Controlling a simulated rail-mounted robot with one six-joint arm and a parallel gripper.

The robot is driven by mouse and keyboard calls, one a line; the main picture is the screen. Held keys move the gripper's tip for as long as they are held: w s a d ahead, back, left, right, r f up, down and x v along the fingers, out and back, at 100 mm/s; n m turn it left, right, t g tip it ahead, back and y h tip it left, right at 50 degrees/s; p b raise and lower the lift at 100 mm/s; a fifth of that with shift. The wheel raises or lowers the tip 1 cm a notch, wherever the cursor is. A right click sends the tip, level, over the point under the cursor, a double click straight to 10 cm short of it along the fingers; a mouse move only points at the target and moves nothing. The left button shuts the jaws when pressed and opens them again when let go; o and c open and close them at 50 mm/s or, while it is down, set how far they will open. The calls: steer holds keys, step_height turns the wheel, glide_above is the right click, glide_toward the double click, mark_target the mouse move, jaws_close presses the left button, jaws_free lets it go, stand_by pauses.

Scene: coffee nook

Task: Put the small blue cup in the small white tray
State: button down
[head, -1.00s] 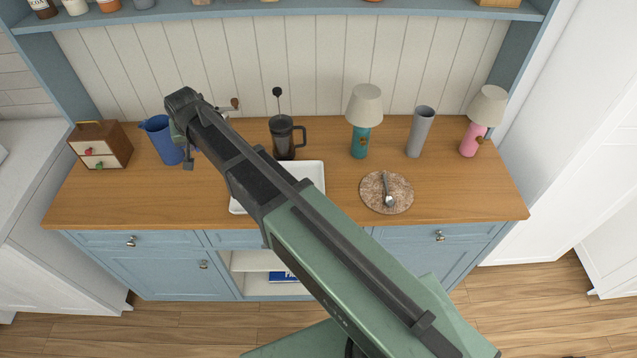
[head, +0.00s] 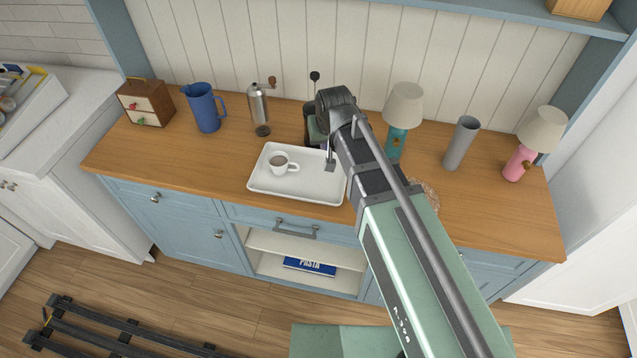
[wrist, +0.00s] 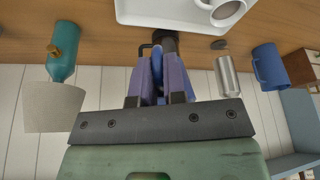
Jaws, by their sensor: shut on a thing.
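The small white tray (head: 318,189) lies on the wooden counter, with a white cup of brown drink (head: 279,162) standing in it. The tray edge (wrist: 165,18) also shows at the top of the wrist view. My gripper (wrist: 160,75) is shut on a blue thing (wrist: 158,86), seen between its purple fingers; it looks like the small blue cup, mostly hidden by them. In the head view my gripper (head: 325,150) is above the counter near the tray's back right corner, and the cup cannot be made out there.
A dark French press (head: 311,124) stands right behind my gripper, partly hidden. A metal grinder (head: 258,108) and a blue pitcher (head: 204,108) stand to the left. A teal lamp (head: 397,140), grey vase (head: 461,145) and pink lamp (head: 519,163) stand to the right. The tray's right half looks clear.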

step_height(320, 180, down, 18)
steer(key=b, duration=1.5)
steer(key=shift+r, duration=0.4)
steer(key=shift+f, duration=0.25)
steer(key=c, duration=1.2)
jaws_free()
steer(key=shift+r, duration=0.1)
steer(key=p+v, duration=1.1)
steer(key=v, duration=0.1)
steer(key=shift+s+d+r, duration=0.1)
steer(key=shift+r, duration=0.05)
